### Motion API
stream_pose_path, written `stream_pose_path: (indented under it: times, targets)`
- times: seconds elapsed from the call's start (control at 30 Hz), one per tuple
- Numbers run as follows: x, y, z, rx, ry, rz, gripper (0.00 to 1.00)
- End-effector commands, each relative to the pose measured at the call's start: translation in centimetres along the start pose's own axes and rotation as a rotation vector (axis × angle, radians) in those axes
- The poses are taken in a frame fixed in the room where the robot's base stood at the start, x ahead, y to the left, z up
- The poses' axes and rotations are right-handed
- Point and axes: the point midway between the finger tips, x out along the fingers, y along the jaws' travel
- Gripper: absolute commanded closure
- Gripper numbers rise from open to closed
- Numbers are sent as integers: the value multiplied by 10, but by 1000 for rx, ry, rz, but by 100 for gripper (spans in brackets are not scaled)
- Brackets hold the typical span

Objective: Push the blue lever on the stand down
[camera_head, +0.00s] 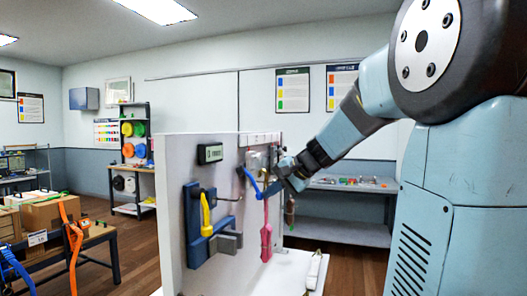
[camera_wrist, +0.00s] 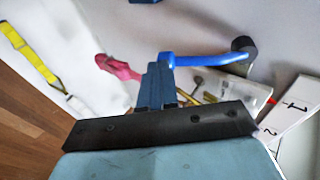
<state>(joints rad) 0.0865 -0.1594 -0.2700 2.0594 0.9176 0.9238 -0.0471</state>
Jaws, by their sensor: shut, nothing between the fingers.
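The blue lever (camera_head: 251,180) is a bent rod on the white upright panel of the stand (camera_head: 228,262). It runs from a dark pivot at upper left down to the right in the head view. In the wrist view the blue lever (camera_wrist: 205,59) runs from its dark pivot (camera_wrist: 243,46) to the tips of my gripper (camera_wrist: 158,72). In the head view my gripper (camera_head: 273,187) is at the lever's free end, on its right side. The fingers are shut and empty. They overlap the lever's end in view; I cannot tell if they touch it.
A pink handle (camera_head: 266,238) hangs just below my gripper. A yellow handle (camera_head: 206,216) on a blue mount and a small display (camera_head: 210,153) are further left on the panel. Numbered white tags (camera_wrist: 290,112) lie close right in the wrist view.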

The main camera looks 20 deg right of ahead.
Motion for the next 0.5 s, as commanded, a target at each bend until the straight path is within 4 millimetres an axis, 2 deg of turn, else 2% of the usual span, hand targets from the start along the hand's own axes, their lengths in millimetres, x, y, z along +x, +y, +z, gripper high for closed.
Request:
stream_pose_path:
  times: [0.5]
  targets:
    - [38,14,5,4,1,-4,100]
